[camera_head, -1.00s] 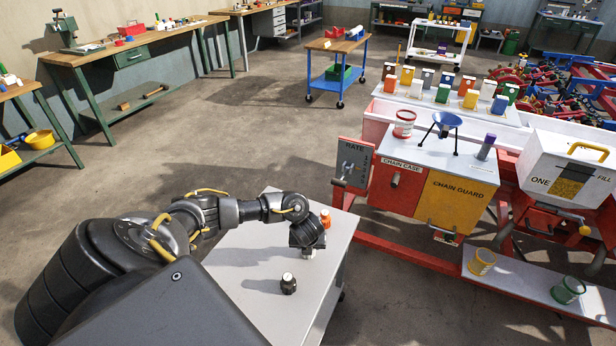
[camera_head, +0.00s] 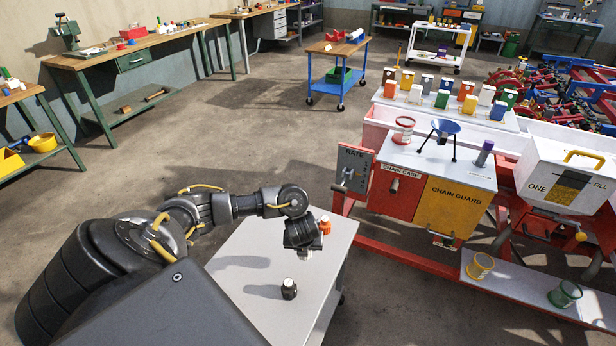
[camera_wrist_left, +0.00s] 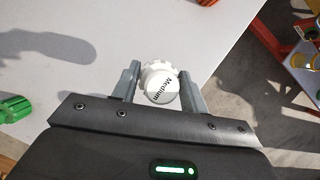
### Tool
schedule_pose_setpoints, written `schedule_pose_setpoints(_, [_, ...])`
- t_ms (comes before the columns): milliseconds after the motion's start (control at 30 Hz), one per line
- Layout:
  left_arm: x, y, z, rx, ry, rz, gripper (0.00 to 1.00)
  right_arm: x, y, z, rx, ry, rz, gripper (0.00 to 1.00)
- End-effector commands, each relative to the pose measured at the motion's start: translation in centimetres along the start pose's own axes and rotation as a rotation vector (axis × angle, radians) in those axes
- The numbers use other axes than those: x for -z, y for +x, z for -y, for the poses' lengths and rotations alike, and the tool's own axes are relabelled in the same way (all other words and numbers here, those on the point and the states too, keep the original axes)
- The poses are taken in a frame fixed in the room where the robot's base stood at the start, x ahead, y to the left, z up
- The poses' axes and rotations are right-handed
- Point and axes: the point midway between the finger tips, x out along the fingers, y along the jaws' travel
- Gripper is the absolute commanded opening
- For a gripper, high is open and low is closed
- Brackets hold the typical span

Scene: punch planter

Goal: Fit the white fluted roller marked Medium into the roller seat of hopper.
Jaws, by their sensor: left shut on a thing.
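The white fluted roller (camera_wrist_left: 160,83), marked Medium on its round end, sits between the fingers of my left gripper (camera_wrist_left: 161,88). That gripper is shut on it. In the head view my left gripper (camera_head: 303,246) is over the grey-white table, near its far right part, and mostly hides the roller. The red machine carries a white box (camera_head: 568,168) lettered ONE and FILL, with a yellow handle. I cannot make out a roller seat or tell which part is the hopper. My right gripper is not in view.
An orange roller (camera_head: 325,225) stands just behind my left gripper on the table (camera_head: 240,290). A dark roller (camera_head: 289,289) stands nearer. A green fluted roller (camera_wrist_left: 15,108) shows at the wrist view's left edge. Floor separates the table from the machine's red and yellow chain boxes (camera_head: 455,205).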

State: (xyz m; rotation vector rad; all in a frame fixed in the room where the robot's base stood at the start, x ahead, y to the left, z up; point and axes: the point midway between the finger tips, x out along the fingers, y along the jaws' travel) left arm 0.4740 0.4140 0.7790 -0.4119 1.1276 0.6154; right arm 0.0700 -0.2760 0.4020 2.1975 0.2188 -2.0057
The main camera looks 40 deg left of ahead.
Motion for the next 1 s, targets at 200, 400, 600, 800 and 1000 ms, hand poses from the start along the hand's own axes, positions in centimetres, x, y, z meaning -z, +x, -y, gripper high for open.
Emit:
schedule_pose_setpoints(200, [2.4, -5.3, -1.7, 0.000, 0.007, -0.001, 0.17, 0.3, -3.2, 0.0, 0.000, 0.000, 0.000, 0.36])
schedule_pose_setpoints(400, [4.9, -7.9, -3.0, -0.001, 0.004, -0.001, 0.17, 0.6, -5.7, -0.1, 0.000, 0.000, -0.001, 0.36])
schedule_pose_setpoints(600, [6.3, -9.1, -3.7, -0.001, 0.001, -0.001, 0.17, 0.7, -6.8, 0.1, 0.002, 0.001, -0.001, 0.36])
schedule_pose_setpoints(800, [6.8, -9.4, -3.9, 0.000, -0.001, 0.000, 0.17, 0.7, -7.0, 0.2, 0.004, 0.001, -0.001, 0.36])
schedule_pose_setpoints(1000, [7.1, -9.4, -3.4, 0.002, 0.004, 0.001, 0.17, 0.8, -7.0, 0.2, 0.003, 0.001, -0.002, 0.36])
